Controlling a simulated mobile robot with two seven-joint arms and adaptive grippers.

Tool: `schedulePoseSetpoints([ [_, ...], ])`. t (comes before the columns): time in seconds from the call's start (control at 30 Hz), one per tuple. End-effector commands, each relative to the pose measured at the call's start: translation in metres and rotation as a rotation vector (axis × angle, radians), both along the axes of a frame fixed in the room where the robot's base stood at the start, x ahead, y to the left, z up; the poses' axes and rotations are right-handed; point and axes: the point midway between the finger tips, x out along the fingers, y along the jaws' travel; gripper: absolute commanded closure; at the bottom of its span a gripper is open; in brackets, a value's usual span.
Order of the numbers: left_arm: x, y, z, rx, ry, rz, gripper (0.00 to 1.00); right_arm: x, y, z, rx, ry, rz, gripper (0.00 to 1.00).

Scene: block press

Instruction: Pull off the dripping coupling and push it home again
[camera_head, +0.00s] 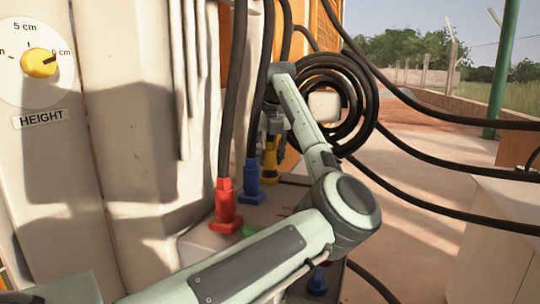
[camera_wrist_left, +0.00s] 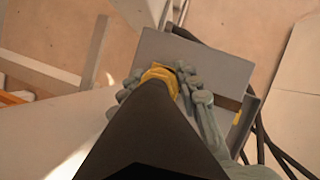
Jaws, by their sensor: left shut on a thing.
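My left gripper (camera_head: 272,128) reaches in over the row of couplings, its fingers pointing down. It is shut on the yellow coupling (camera_head: 270,160), which has a thick black hose. The wrist view shows the yellow coupling (camera_wrist_left: 160,76) between the fingers (camera_wrist_left: 158,86), with the hose (camera_wrist_left: 148,125) filling the foreground. The coupling's lower end is hidden, so I cannot tell whether it is fully seated. The blue coupling (camera_head: 251,184) and red coupling (camera_head: 225,207) stand nearer, upright on the grey block (camera_head: 205,243). No drip can be made out. My right gripper is not in view.
Coiled black hose (camera_head: 365,95) hangs just behind my left arm, and loose hoses cross to the right. A white panel with a yellow HEIGHT dial (camera_head: 39,63) stands at the left. A blue fitting (camera_head: 318,281) sits low in front. Open paving lies at the right.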

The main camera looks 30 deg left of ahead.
Motion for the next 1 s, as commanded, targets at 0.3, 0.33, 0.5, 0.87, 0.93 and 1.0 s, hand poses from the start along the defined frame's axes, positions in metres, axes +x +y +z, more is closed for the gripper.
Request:
schedulePoseSetpoints([
  [0.3, 0.0001, 0.0000, -0.0051, 0.001, -0.001, 0.000, 1.00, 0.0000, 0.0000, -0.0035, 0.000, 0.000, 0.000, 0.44],
  [0.33, 0.0000, 0.0000, -0.0055, 0.001, -0.001, 0.000, 1.00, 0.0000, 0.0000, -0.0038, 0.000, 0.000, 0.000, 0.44],
  [0.5, 0.0000, -0.0001, -0.0081, 0.001, -0.001, 0.000, 1.00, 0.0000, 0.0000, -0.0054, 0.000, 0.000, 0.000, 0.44],
  [0.87, 0.0000, 0.0000, -0.0093, 0.000, 0.000, 0.000, 0.44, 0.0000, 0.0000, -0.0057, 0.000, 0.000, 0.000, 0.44],
  [0.93, 0.0000, 0.0000, -0.0091, 0.000, 0.000, 0.000, 0.44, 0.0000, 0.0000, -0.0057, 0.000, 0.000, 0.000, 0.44],
  [1.0, -0.0001, 0.0001, -0.0091, 0.000, 0.000, 0.000, 0.44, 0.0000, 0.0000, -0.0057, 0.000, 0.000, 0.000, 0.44],
])
